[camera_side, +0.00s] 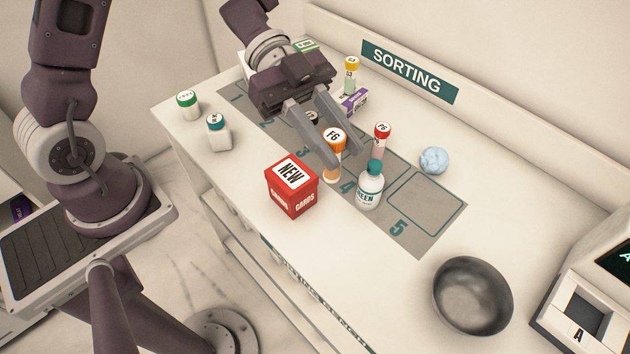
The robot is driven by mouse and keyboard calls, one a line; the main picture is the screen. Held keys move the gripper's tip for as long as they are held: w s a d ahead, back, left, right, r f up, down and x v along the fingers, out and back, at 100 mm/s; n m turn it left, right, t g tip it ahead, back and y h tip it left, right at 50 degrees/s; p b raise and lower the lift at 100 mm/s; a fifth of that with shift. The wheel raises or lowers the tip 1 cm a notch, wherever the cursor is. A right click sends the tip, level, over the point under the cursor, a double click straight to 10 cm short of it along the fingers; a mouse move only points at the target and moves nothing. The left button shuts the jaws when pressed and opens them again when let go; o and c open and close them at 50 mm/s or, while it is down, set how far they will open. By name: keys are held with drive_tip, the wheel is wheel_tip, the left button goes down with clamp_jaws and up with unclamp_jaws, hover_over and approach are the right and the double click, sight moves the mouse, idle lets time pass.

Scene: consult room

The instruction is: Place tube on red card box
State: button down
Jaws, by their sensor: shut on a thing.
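A red card box (292,196) with a white "NEW" label on top stands at the front edge of the grey numbered mat. My gripper (337,146) is shut on an orange-capped tube (333,171), just right of and behind the box. The tube is upright, with a marked cap on top; one finger hides part of its side. I cannot tell whether its base touches the mat. A red-capped tube (380,147) stands to its right, and a yellow-capped tube (350,76) stands at the back. The task line does not say which tube is meant.
A teal-capped bottle (370,189) stands close right of the held tube. A purple box (354,101) lies behind the gripper. A blue ball (433,160), a dark bowl (473,296) and two capped jars (219,136) (187,104) are farther off. The box's top is clear.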

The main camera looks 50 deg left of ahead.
drive_tip(key=a+r+n+t, duration=0.3)
drive_tip(key=a+r+t, duration=0.15)
drive_tip(key=a, duration=0.35)
drive_tip(key=shift+g, duration=0.35)
drive_tip(key=f, duration=0.6)
drive_tip(key=s+f, duration=0.1)
drive_tip(key=f, duration=0.2)
drive_tip(key=shift+s+a+f, duration=0.1)
drive_tip(key=shift+a+f, duration=0.15)
drive_tip(key=shift+f, duration=0.15)
drive_tip(key=c, duration=1.1)
unclamp_jaws()
